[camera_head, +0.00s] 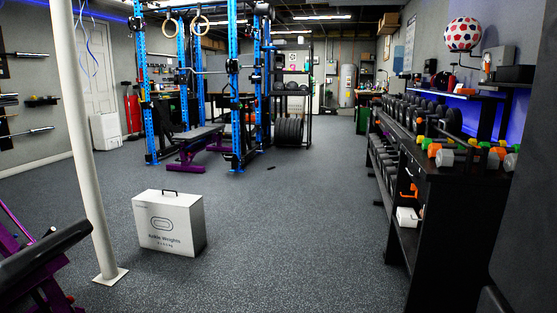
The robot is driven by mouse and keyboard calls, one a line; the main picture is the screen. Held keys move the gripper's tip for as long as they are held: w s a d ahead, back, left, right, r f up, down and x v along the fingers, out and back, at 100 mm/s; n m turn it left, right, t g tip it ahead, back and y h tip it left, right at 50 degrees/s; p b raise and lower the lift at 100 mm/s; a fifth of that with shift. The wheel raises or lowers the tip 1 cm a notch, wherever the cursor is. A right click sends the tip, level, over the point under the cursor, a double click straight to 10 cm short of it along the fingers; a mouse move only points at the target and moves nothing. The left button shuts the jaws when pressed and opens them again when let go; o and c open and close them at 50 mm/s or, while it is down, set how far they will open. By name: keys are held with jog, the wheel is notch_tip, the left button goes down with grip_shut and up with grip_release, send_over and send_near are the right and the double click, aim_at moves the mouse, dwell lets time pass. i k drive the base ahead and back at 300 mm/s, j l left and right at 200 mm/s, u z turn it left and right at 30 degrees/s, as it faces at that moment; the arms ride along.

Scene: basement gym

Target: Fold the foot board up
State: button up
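I cannot make out a foot board for certain in the head view. At the lower left edge is a purple-framed machine with a black pad (45,250), cut off by the picture edge. A flat black bench with a purple base (187,160) stands at the blue rack farther back. I cannot tell whether either one carries the foot board. My gripper is not in view.
A white post (85,130) stands at the left, with a white "Ankle Weights" box (169,223) on the floor beside it. A blue rack (236,90) stands behind. A black dumbbell shelf (452,230) lines the right. The grey floor (300,230) between is clear.

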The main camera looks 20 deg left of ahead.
aim_at(233, 158)
jog(key=i+j, duration=0.1)
jog(key=j, duration=0.25)
jog(key=i+j+u, duration=0.1)
jog(key=j, duration=0.2)
jog(key=i+j, duration=0.45)
jog(key=i, duration=0.15)
jog(key=i+j, duration=0.25)
jog(key=i, duration=0.2)
jog(key=i+j, duration=0.25)
jog(key=i, duration=0.15)
jog(key=i+j, duration=0.25)
jog(key=i, duration=0.15)
jog(key=i+u, duration=0.3)
jog(key=i, duration=0.75)
jog(key=i+l+u, duration=0.1)
jog(key=i+u, duration=0.2)
jog(key=i, duration=0.75)
jog(key=i+l, duration=0.1)
jog(key=i, duration=0.9)
jog(key=i+l+u, duration=0.1)
jog(key=i, duration=0.95)
jog(key=i+j+z, duration=0.3)
jog(key=i+j, duration=0.25)
jog(key=i, duration=0.2)
jog(key=i+j+z, duration=0.25)
jog(key=i+j, duration=0.4)
